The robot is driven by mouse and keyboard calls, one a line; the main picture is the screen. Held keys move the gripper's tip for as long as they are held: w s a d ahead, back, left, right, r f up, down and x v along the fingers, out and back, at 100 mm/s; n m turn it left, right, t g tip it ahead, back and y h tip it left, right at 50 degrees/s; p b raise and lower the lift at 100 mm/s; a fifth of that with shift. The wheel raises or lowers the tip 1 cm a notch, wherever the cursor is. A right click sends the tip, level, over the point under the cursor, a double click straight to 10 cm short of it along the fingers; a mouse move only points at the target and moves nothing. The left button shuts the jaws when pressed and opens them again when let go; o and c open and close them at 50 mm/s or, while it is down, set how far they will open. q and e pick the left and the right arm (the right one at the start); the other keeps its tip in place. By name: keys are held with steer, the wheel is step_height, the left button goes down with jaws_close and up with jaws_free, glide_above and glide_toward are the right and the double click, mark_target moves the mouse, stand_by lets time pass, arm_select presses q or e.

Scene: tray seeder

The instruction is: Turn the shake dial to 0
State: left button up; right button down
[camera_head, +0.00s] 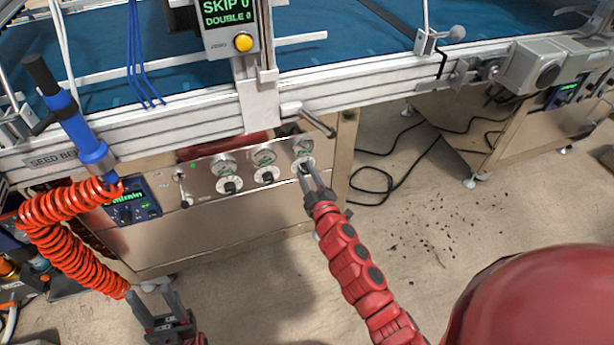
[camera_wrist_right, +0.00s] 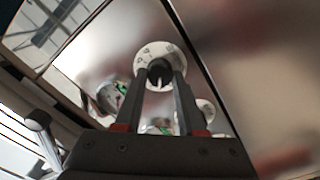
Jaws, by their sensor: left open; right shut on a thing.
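A row of dials, each a black knob on a white scale plate, sits on the metal front panel (camera_head: 203,191) in the head view. My right gripper (camera_head: 312,178) is at the rightmost dial (camera_head: 306,162), with its two fingers shut on the black knob. In the right wrist view the fingers of the gripper (camera_wrist_right: 160,88) lie on either side of the knob (camera_wrist_right: 160,71), in front of the round white scale plate (camera_wrist_right: 149,54). The dial labels and scale numbers are too small to read. My left gripper (camera_head: 153,300) is open and empty, low at the left, apart from the panel.
Gauges (camera_head: 263,157) sit above the dials. A toggle lever (camera_head: 181,188) and a blue display box (camera_head: 132,207) are to their left. An orange coiled hose (camera_head: 75,235) hangs at the far left. A metal handle (camera_head: 318,123) sticks out above the rightmost dial.

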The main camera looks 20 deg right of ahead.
steer(key=n, duration=0.1)
steer(key=n+b, duration=0.1)
steer(key=n, duration=0.2)
steer(key=shift+a+f+n, duration=0.1)
steer(key=shift+f+n, duration=0.15)
steer(key=shift+n, duration=0.05)
steer(key=shift+n+b, duration=0.55)
steer(key=shift+n, duration=1.05)
steer(key=c, duration=0.5)
jaws_free()
steer(key=shift+r, duration=0.1)
